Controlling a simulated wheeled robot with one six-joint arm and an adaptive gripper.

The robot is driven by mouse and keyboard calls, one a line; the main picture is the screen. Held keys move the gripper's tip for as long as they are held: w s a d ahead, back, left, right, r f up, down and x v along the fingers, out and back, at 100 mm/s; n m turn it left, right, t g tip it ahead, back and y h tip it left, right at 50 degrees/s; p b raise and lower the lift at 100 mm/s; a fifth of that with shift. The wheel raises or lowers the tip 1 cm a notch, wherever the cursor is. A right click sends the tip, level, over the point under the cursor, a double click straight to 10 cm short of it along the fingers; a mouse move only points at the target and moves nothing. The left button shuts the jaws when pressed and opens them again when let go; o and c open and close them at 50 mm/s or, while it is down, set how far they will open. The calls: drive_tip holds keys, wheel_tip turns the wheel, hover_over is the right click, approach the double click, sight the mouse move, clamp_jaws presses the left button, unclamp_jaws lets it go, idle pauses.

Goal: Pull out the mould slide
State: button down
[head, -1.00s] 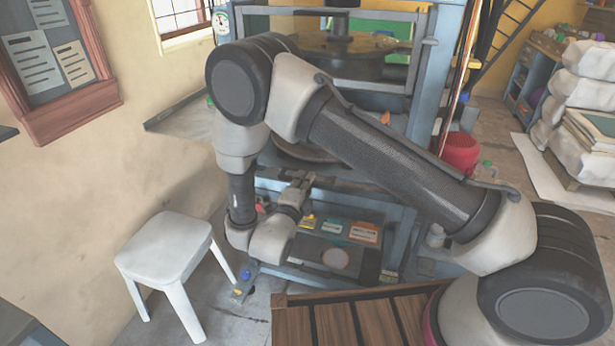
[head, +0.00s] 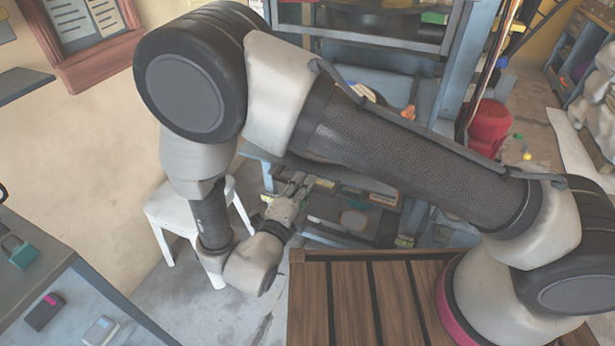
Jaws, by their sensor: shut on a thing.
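The blue-grey plate press (head: 463,62) stands behind my arm, which hides much of it. The mould slide is at the front of the press, but my arm and gripper largely cover it, so how far out it stands cannot be told. My gripper (head: 297,187) is low at the front of the press, left of its middle. It is shut on the front of the mould slide; the gripped part is too small and covered to make out.
A white stool (head: 172,214) stands left of my gripper, partly behind my arm. A grey bench (head: 75,290) with small items is at the lower left. A red drum (head: 489,125) stands right of the press. Bare floor shows between stool and bench.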

idle(0.4)
drive_tip(key=c, duration=1.8)
unclamp_jaws()
drive_tip(key=shift+a, duration=0.1)
drive_tip(key=shift+o, duration=0.2)
drive_tip(key=v, duration=1.2)
drive_tip(key=shift+f, duration=0.1)
